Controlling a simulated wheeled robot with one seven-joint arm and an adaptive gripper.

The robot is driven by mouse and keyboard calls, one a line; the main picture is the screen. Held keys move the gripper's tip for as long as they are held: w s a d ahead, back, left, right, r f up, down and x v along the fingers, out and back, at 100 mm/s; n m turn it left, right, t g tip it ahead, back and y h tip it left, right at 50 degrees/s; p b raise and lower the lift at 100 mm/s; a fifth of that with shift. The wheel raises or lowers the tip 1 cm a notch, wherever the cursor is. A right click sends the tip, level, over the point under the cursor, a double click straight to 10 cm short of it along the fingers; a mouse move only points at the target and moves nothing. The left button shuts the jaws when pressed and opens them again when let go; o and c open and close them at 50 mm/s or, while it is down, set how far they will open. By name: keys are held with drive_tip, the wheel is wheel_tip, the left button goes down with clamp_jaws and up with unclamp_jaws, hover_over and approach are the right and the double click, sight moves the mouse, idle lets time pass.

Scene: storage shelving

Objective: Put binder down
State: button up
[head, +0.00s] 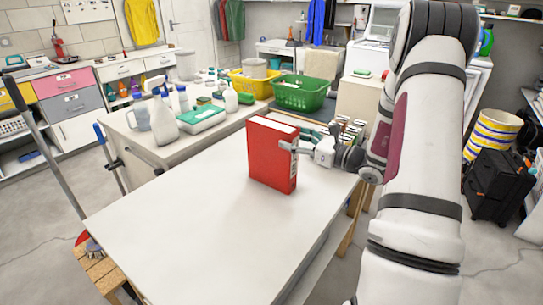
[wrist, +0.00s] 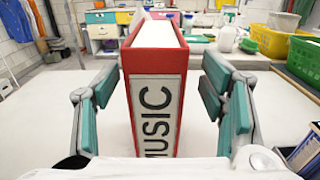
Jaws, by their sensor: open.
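The red binder (head: 268,155) stands upright on the white table (head: 200,220), near its far right part. In the wrist view the binder (wrist: 126,95) shows its spine, with a white label reading MUSIC. My gripper (head: 290,148) is at the binder's right side in the head view. In the wrist view my gripper (wrist: 158,100) is open, one teal-padded finger on each side of the binder, with a visible gap on both sides. The binder's base is cut off in the wrist view by the white part of my gripper.
Small items (head: 347,130) stand just beyond my gripper. The table's front and left are clear.

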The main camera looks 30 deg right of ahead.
sight(276, 132)
drive_tip(key=shift+x, duration=3.3)
drive_tip(key=shift+a+r, duration=0.15)
clamp_jaws()
